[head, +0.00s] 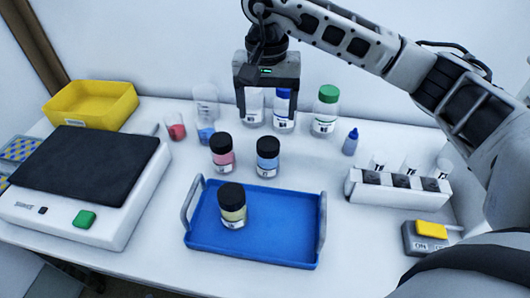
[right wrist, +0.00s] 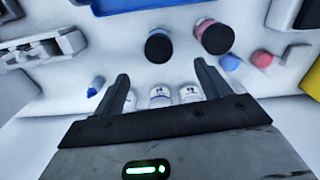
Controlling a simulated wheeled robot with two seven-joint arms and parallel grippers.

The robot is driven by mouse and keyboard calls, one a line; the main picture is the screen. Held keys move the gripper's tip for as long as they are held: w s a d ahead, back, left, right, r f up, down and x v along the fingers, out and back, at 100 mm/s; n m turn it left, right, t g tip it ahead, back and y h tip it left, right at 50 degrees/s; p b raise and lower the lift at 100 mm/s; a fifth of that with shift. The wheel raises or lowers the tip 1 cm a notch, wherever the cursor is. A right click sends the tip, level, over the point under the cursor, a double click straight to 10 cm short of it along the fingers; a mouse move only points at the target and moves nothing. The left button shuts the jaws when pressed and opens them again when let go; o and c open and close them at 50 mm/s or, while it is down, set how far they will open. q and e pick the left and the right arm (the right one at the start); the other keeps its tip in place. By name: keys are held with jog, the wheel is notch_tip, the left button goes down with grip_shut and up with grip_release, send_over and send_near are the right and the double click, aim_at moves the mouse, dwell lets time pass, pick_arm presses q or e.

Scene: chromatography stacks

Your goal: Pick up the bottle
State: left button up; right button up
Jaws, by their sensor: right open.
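Several bottles stand on the white bench, and I cannot tell which one the task means. A blue-capped bottle (head: 284,112) and a white-labelled bottle (head: 254,108) stand at the back, their upper parts partly hidden by my right gripper (head: 267,114). A green-capped bottle (head: 325,112) stands right of them. Black-capped jars, one pink (head: 222,156) and one blue (head: 268,160), stand nearer; a yellow one (head: 232,208) is in the tray. My right gripper points down, open and empty. In the right wrist view, white-labelled bottles (right wrist: 160,97) show beyond its fingers (right wrist: 162,85). My left gripper is out of view.
The blue tray (head: 285,242) lies in front. A balance (head: 90,200) and yellow bin (head: 95,108) are left. Small beakers with red (head: 176,131) and blue (head: 206,135) contents stand behind. A small dropper bottle (head: 350,143) and white rack (head: 400,198) are right.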

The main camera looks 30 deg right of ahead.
aim_at(267, 144)
notch_tip(267, 144, down, 8)
jog(key=shift+s+f, duration=0.1)
jog(key=shift+d+f+p, duration=0.1)
jog(key=shift+f+p, duration=0.65)
jog(key=shift+f, duration=1.85)
jog(key=c, duration=1.2)
